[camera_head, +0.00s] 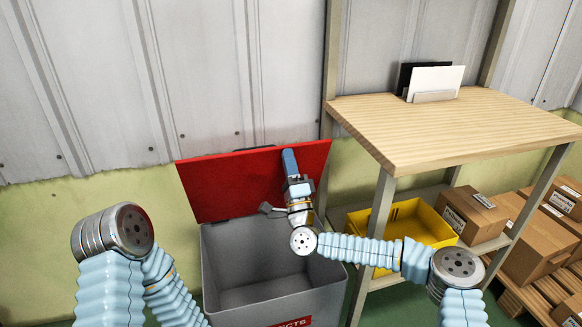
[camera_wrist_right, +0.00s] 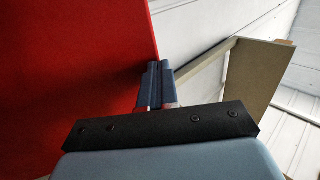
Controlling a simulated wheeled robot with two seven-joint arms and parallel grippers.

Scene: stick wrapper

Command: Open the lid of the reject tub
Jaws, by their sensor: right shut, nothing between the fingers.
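The reject tub (camera_head: 222,265) is a grey open-topped bin with a red label at its front, partly cut off by the lower edge of the head view. Its red lid (camera_head: 225,185) stands raised at the back, tilted up near the wall, and the inside of the tub shows empty. My right gripper (camera_head: 289,158) is in front of the right part of the lid. In the right wrist view its blue fingers (camera_wrist_right: 157,85) are together with nothing between them, close beside the red lid (camera_wrist_right: 75,60); I cannot tell if they touch it. My left gripper is out of view.
A wooden workbench (camera_head: 450,125) stands right of the tub, its post close to my right arm. A yellow crate (camera_head: 415,222) sits on its lower shelf beside a cardboard box (camera_head: 468,212). More boxes are on a pallet (camera_head: 530,295) at far right. A metal wall is behind.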

